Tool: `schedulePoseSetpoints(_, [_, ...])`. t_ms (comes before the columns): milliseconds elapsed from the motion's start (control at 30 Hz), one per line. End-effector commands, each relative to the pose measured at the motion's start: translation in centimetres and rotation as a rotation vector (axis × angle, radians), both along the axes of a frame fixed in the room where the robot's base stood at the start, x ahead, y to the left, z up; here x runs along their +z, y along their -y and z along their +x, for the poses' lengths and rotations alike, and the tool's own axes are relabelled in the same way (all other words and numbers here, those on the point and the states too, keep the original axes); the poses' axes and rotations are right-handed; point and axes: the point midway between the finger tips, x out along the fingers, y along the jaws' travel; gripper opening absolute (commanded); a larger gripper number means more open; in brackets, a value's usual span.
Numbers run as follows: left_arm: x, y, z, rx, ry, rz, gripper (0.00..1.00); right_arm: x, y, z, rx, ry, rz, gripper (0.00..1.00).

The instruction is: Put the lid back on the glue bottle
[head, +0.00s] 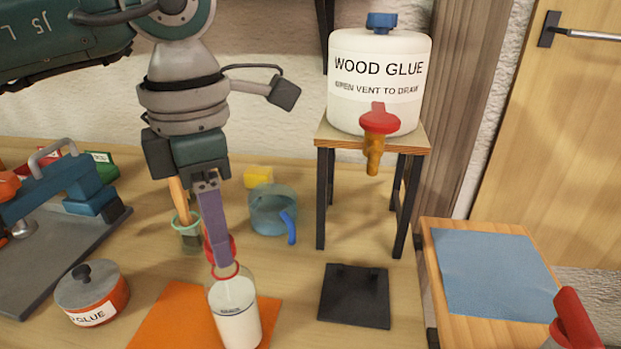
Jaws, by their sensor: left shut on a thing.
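The glue bottle (236,315) is a clear bottle with white glue inside, on the orange mat (172,312). A thin red ring shows around its open-looking top. My left gripper (222,250) points down just above the bottle mouth. It is shut on a red piece, seemingly the lid (208,248), which is mostly hidden behind the fingers. I cannot tell whether the lid touches the bottle. My right gripper is not in view.
A wood glue tank (377,85) with a red-handled tap stands on a stool (320,200). A blue jug (268,212), a brush pot (190,237), a glue pot (92,292) and a black plate (355,296) surround the mat. A side table (433,262) stands at right.

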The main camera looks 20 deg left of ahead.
Motion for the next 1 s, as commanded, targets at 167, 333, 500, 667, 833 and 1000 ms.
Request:
schedulePoseSetpoints(167, [-0.03,0.00,0.00,0.000,0.000,0.000,0.00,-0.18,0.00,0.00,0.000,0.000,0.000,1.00])
schedulePoseSetpoints(333, [0.00,0.00,0.00,0.000,0.000,0.000,0.00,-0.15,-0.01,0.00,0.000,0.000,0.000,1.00])
schedulePoseSetpoints(500, [-0.01,-0.01,0.01,0.000,0.000,0.000,0.00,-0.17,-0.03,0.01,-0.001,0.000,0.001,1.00])
schedulePoseSetpoints(667, [-0.18,-0.01,0.01,0.000,0.000,0.000,0.00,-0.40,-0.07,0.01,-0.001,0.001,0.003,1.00])
schedulePoseSetpoints(833, [-0.32,0.00,0.03,0.000,0.001,-0.001,0.00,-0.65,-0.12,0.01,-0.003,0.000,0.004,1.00])
schedulePoseSetpoints(1000, [-0.28,0.00,0.01,0.000,0.000,0.000,0.00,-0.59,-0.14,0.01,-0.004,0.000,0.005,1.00])
